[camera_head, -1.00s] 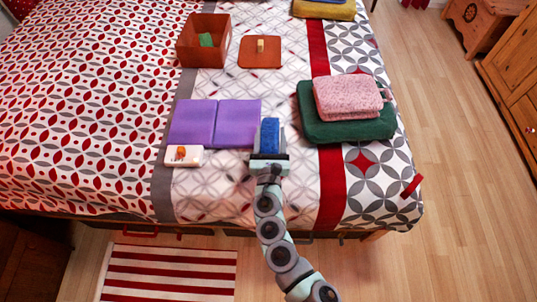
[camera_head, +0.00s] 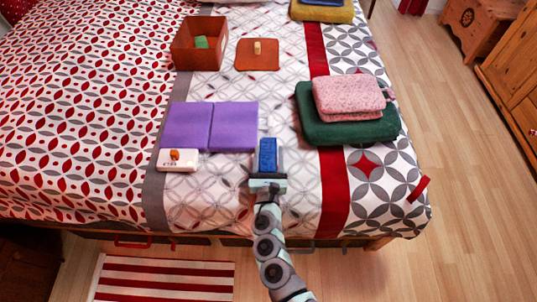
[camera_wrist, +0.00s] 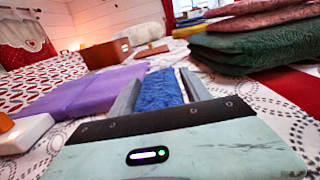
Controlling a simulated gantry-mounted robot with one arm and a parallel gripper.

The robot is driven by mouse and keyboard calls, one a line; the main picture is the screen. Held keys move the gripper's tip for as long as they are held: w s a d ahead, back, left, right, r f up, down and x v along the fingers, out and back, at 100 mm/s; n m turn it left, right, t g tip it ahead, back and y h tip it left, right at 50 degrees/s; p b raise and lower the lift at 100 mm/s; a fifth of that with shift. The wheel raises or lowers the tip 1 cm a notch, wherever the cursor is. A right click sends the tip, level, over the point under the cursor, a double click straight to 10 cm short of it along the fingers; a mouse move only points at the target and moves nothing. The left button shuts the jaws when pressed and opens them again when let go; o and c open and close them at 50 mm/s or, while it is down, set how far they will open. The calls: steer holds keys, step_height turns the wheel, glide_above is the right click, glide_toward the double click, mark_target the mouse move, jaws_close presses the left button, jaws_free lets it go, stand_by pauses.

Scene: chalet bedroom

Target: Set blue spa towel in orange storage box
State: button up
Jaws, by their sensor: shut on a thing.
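The blue spa towel (camera_head: 268,153) is a small rolled or folded bundle. My gripper (camera_head: 268,160) is shut on it, with one finger along each side. In the wrist view the towel (camera_wrist: 160,90) shows between the two grey fingers. The gripper is over the near part of the bed, right of the purple folded thing; its height above the bed is hard to tell. The orange storage box (camera_head: 184,56) stands open at the back of the bed, up and left of my gripper, with a green item (camera_head: 201,42) inside. The box also shows in the wrist view (camera_wrist: 97,54).
An orange lid (camera_head: 245,63) with a small knob lies right of the box. A purple folded mat (camera_head: 210,127) and a white box (camera_head: 187,162) lie left of my gripper. Green (camera_head: 340,128) and pink (camera_head: 348,95) folded textiles are stacked to the right. The patterned bed between lid and gripper is clear.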

steer(key=shift+f, duration=0.25)
steer(key=o, duration=1.5)
steer(key=shift+r, duration=0.1)
steer(key=shift+c, duration=0.2)
steer(key=shift+r, duration=0.15)
steer(key=shift+s, duration=0.15)
steer(key=s+p, duration=0.2)
steer(key=s, duration=0.8)
steer(key=shift+s+d, duration=0.15)
steer(key=shift+s, duration=0.05)
steer(key=shift+o, duration=0.4)
steer(key=shift+s, duration=0.65)
